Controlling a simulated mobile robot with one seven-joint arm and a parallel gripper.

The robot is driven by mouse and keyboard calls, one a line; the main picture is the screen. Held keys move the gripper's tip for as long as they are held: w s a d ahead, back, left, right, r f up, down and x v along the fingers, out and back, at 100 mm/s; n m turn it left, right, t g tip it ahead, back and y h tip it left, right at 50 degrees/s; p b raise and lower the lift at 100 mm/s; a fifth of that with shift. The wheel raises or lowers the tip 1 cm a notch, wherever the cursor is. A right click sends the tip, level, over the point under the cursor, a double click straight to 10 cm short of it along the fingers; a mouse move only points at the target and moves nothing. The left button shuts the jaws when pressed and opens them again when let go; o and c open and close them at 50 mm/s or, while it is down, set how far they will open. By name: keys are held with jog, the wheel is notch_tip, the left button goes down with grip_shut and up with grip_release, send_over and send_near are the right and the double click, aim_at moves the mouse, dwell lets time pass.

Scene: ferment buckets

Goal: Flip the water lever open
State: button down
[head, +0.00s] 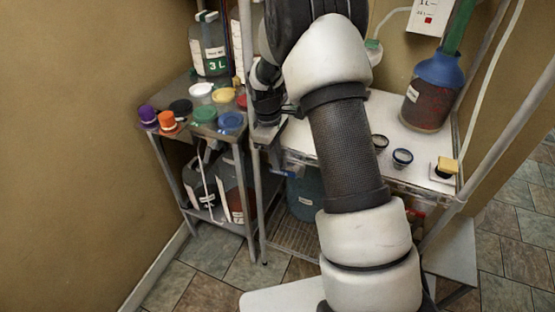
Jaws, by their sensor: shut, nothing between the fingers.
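My arm crosses the middle of the head view, and its dark wrist bends down on the left of it. My gripper (268,123) is small and dark here, at the left end of the white-topped table; it is shut and holds nothing. I cannot make out a water lever for certain. A small blue piece (291,174) shows under the table's front edge, just below and right of my gripper and apart from it. It is too small to tell what it is. My arm hides much of the table's middle.
A metal side shelf (183,133) at the left holds several coloured lids and a large jug (209,45). The white-topped table (408,150) bears a blue-topped carboy (431,91), dark-rimmed small jars (402,158) and a yellow block (446,165). A blue bucket (304,200) stands underneath. The tiled floor in front is partly clear.

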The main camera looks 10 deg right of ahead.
aim_at(273, 172)
jog(key=shift+w+a+f+b, duration=0.15)
jog(key=shift+a+f+b, duration=0.1)
jog(key=shift+f, duration=0.3)
jog(key=shift+w+a+f+b, duration=0.1)
jog(key=shift+w+a+f, duration=0.1)
jog(key=shift+f, duration=0.35)
jog(key=shift+a+f+b, duration=0.1)
jog(key=shift+f+b, duration=0.35)
jog(key=shift+f, duration=1.1)
jog(key=shift+f+b, duration=0.1)
jog(key=shift+b, duration=0.2)
jog(key=shift+r+p, duration=0.55)
jog(key=shift+r, duration=0.3)
notch_tip(273, 172, up, 10)
jog(key=shift+p, duration=0.35)
